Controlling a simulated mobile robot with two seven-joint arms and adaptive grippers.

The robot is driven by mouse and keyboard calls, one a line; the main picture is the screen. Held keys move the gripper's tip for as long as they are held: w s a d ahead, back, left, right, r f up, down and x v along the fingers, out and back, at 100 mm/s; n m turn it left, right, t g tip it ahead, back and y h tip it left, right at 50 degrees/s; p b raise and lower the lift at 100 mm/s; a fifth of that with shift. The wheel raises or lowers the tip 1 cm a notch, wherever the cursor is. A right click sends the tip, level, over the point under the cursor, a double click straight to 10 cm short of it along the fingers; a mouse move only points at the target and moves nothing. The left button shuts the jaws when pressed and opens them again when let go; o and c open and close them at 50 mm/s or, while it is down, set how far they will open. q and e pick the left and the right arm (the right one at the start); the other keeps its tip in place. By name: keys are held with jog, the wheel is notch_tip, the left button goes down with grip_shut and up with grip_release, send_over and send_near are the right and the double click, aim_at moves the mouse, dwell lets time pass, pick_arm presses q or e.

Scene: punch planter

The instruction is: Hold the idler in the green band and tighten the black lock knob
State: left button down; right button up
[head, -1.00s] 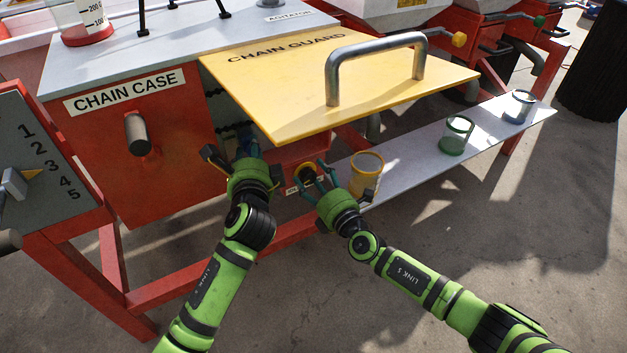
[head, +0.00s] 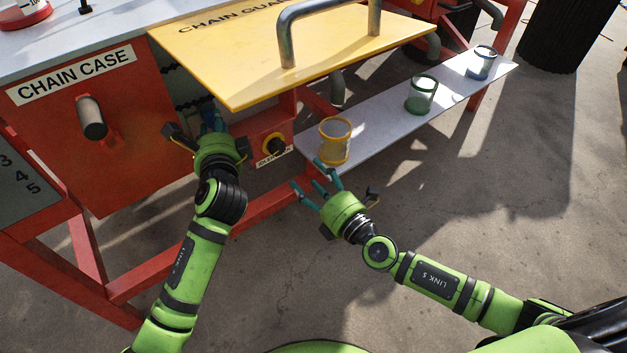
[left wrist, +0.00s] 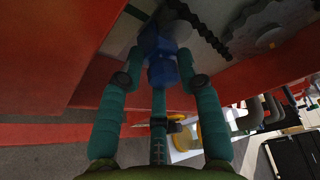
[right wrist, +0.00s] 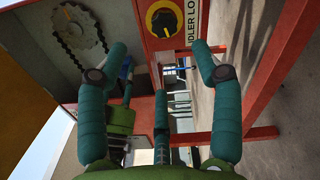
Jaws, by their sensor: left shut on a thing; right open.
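My left gripper (head: 212,124) reaches under the guard's edge. In the left wrist view its fingers are shut on a blue block (left wrist: 160,58), seemingly the idler's grip, beside a chain and sprocket (left wrist: 262,25). My right gripper (head: 315,178) is open and empty, right of and below the knob, apart from it. I cannot make out the green band.
The yellow chain guard (head: 250,50) with its metal handle overhangs the left gripper. A pale shelf (head: 380,125) carries yellow (head: 335,140), green (head: 421,94) and blue (head: 482,62) ringed jars, the yellow one near my right gripper. A red frame rail (head: 260,220) runs below.

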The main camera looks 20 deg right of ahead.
jog(key=shift+s+d, duration=0.1)
jog(key=shift+s, duration=0.15)
jog(key=v, duration=1.2)
jog(key=shift+w, duration=0.1)
jog(key=n, duration=1.4)
send_near(279, 149)
jog(key=x, duration=0.9)
jog(key=shift+w, duration=0.1)
jog(key=c, duration=1.1)
